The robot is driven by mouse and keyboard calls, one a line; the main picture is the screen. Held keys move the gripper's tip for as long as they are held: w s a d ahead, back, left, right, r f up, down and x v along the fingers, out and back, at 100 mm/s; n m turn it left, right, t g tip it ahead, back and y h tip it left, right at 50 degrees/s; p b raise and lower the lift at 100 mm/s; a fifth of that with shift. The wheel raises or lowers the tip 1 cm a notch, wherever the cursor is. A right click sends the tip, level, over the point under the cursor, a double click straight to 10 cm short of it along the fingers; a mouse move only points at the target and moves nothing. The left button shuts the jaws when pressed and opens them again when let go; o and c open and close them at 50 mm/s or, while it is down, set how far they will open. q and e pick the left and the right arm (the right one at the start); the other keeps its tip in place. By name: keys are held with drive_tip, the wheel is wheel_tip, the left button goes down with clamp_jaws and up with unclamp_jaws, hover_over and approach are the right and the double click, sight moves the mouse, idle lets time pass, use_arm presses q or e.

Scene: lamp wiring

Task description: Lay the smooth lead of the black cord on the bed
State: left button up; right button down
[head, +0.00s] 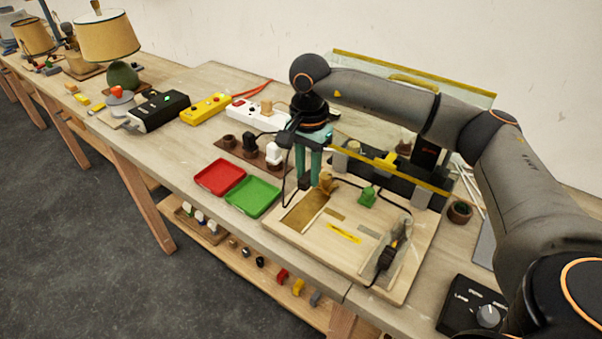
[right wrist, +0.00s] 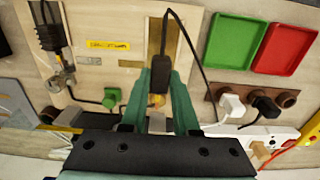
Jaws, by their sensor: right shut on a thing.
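My right gripper (head: 310,180) is over the wooden board, its teal fingers pointing down. In the right wrist view the gripper (right wrist: 160,72) is shut on the dark end of the black cord (right wrist: 158,52). The cord's thin part rises from it and loops down to the right. The bed, a brass-coloured strip (head: 304,212), lies on the board just in front of the fingers; it also shows behind the held lead in the right wrist view (right wrist: 172,50). I cannot tell whether the lead touches it. My left gripper is not in view.
Green (head: 252,197) and red (head: 220,176) trays lie left of the board (head: 345,258). A white plug (head: 274,153) stands in a brown holder behind. A green knob (head: 367,195) and a clamp with a black connector (head: 388,257) are on the board. A dial box (head: 472,308) stands front right.

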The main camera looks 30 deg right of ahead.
sight(306, 210)
drive_tip(key=shift+w+f, duration=0.1)
drive_tip(key=shift+w, duration=0.15)
drive_tip(key=shift+s+f+b, duration=0.1)
drive_tip(key=shift+f+b, duration=0.5)
drive_tip(key=shift+f, duration=0.15)
drive_tip(key=shift+f+b, duration=1.15)
drive_tip(key=shift+f, duration=0.5)
drive_tip(key=shift+f, duration=0.15)
drive_tip(key=shift+f+b, duration=0.6)
drive_tip(key=shift+f, duration=0.05)
drive_tip(key=shift+f, duration=0.15)
drive_tip(key=shift+f+b, duration=0.45)
drive_tip(key=shift+f, duration=0.15)
drive_tip(key=shift+f+b, duration=0.25)
drive_tip(key=shift+b, duration=0.1)
